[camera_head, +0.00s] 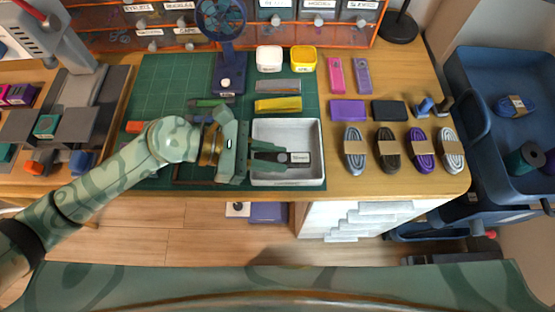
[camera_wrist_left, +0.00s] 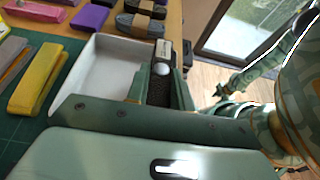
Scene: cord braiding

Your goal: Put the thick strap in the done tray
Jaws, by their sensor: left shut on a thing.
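My left gripper (camera_head: 268,155) reaches in from the left over the white tray (camera_head: 287,124). It is shut on a thick dark strap (camera_head: 300,158) with a pale label at its end. In the left wrist view, the strap (camera_wrist_left: 161,92) sits between the two fingers (camera_wrist_left: 160,88), which hide its sides. The white tray also shows there (camera_wrist_left: 97,72), beside and below the fingers. I cannot tell whether the strap touches the tray floor. My right gripper is not in view.
Yellow (camera_head: 278,104) and grey (camera_head: 278,87) straps lie just behind the tray. Several banded cord bundles, among them a light grey one (camera_head: 354,150), lie to its right. A small fan (camera_head: 226,75) stands behind. A blue bin (camera_head: 490,65) is at far right.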

